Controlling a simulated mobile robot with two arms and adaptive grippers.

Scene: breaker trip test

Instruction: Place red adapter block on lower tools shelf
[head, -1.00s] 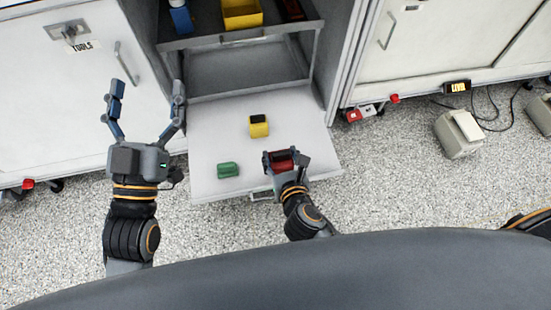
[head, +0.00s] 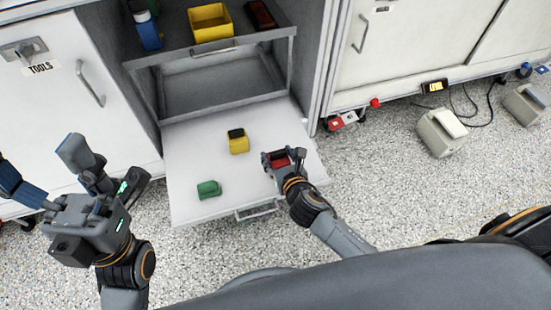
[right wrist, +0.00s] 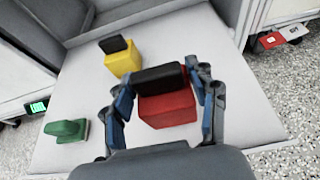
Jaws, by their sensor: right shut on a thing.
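The red adapter block (right wrist: 168,110), with a black top, sits between the fingers of my right gripper (right wrist: 165,100) in the right wrist view. In the head view the red block (head: 280,160) shows partly behind my right gripper (head: 283,158), which is shut on it at the right side of the lower shelf (head: 205,160). I cannot tell whether the block touches the shelf. My left gripper (head: 45,190) is open and empty at the lower left, in front of the cabinet door marked TOOLS.
On the lower shelf are a yellow block (head: 238,143) with a black top and a green block (head: 208,189). The upper shelf holds a yellow bin (head: 210,24), a blue bottle (head: 148,32) and a dark red item (head: 261,14). The front middle of the lower shelf is clear.

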